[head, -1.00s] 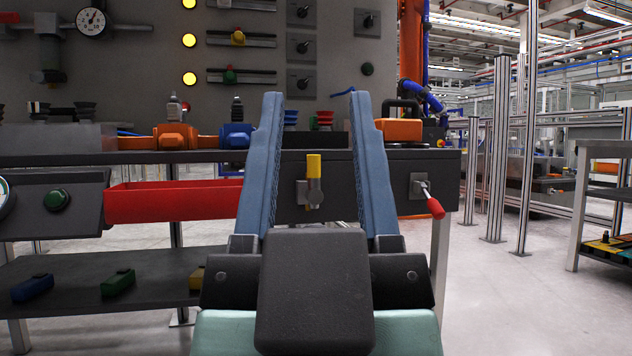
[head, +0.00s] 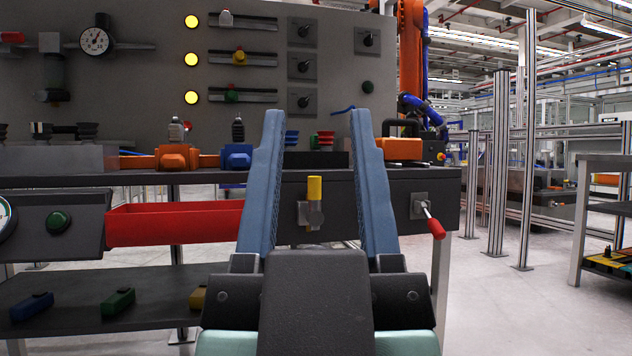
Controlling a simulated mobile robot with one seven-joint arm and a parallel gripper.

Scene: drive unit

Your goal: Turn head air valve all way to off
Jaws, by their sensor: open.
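A valve with an upright yellow handle (head: 315,188) and a grey metal body (head: 314,215) is mounted on the dark front face of the bench. I take it to be the head air valve; no label is readable. My gripper (head: 318,115) is open and empty, its two blue fingers pointing forward. In the picture the valve shows between the fingers. It stands beyond them, and nothing touches it.
A red-handled lever (head: 434,224) sticks out of the bench front to the right. A red tray (head: 175,223) is to the left. Orange (head: 174,158) and blue (head: 237,157) clamps stand on the bench top. Open floor lies to the right.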

